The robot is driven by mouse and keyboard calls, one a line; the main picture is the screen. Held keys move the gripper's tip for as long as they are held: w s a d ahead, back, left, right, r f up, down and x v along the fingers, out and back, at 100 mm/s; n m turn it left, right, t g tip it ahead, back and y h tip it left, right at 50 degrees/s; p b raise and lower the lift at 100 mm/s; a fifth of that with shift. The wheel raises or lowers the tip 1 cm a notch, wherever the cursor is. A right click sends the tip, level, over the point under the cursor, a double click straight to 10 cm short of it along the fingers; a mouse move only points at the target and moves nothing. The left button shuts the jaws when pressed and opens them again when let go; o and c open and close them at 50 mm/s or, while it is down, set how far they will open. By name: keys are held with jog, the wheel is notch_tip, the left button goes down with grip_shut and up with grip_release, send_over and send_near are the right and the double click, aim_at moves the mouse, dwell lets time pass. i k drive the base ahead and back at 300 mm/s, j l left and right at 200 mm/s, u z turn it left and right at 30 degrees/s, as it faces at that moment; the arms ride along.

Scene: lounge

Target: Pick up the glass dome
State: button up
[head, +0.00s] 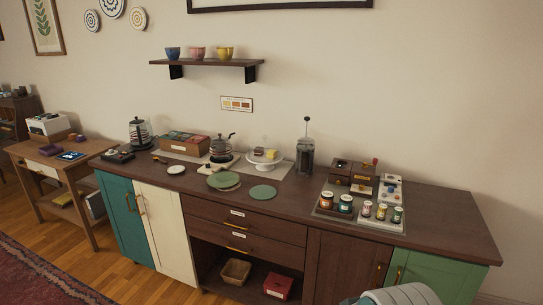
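I cannot make out a glass dome for certain. My gripper is not in view.
The dark wooden sideboard top (440,205) is bare at its right end. A dark pot (221,148), green round mats (224,180), a tall press (304,158) and a tray of small jars (365,218) stand on it. A pale rounded thing (400,295) shows at the bottom edge.

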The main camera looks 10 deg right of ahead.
aim_at(265, 149)
jog(key=i+j+z, duration=0.3)
jog(key=i+j, duration=0.25)
jog(key=i, duration=0.15)
jog(key=i+j+z, duration=0.15)
jog(key=i+j, duration=0.15)
jog(key=i+j+z, duration=0.1)
jog(key=i+j, duration=0.2)
jog(key=j, duration=0.15)
jog(key=i+j+z, duration=0.15)
jog(key=i+j, duration=0.15)
jog(key=i+j+z, duration=0.15)
jog(key=j, duration=0.35)
jog(key=i+j+z, duration=0.15)
jog(key=i+j, duration=0.2)
jog(key=j, duration=0.1)
